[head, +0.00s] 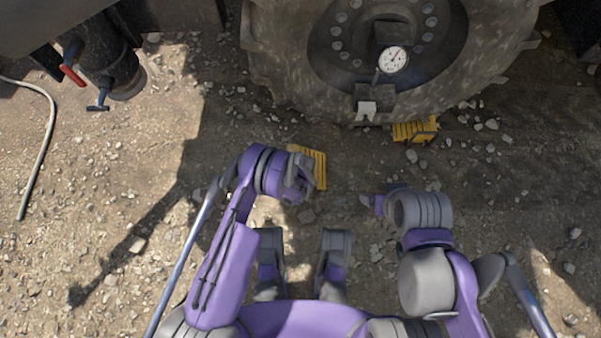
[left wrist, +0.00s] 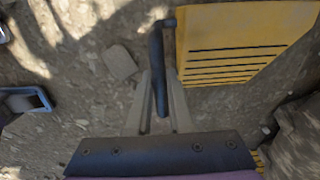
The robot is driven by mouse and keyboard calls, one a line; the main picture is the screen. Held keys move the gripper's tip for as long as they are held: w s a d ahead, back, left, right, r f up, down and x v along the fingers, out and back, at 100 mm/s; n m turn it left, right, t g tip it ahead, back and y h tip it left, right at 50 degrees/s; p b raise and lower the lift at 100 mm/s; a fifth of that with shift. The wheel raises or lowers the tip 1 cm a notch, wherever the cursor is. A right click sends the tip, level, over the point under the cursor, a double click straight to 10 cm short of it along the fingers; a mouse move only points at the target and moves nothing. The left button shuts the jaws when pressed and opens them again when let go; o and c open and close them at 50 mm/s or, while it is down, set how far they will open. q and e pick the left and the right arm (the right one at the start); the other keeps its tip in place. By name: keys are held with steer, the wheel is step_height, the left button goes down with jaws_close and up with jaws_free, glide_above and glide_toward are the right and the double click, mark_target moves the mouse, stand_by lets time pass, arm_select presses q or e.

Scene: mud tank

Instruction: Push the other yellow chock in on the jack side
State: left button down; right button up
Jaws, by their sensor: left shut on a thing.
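A yellow ribbed chock (head: 320,168) is off the ground or just above it at my left gripper (head: 302,188), in front of the big tyre and apart from it. In the left wrist view the chock (left wrist: 235,45) has a dark handle (left wrist: 157,70), and the left gripper (left wrist: 160,115) is shut on that handle. A second yellow chock (head: 415,130) sits against the foot of the tyre (head: 285,75), to the right. My right gripper (head: 370,204) is over bare ground, away from both chocks; its finger opening is too small to make out.
A round gauge (head: 393,60) and a white piece (head: 366,108) are at the wheel. A pale hose (head: 45,135) lies far left. Gravelly ground is mostly clear.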

arm_select(q)
steer(key=shift+a, duration=0.1)
steer(key=shift+a, duration=0.5)
steer(key=shift+w, duration=0.1)
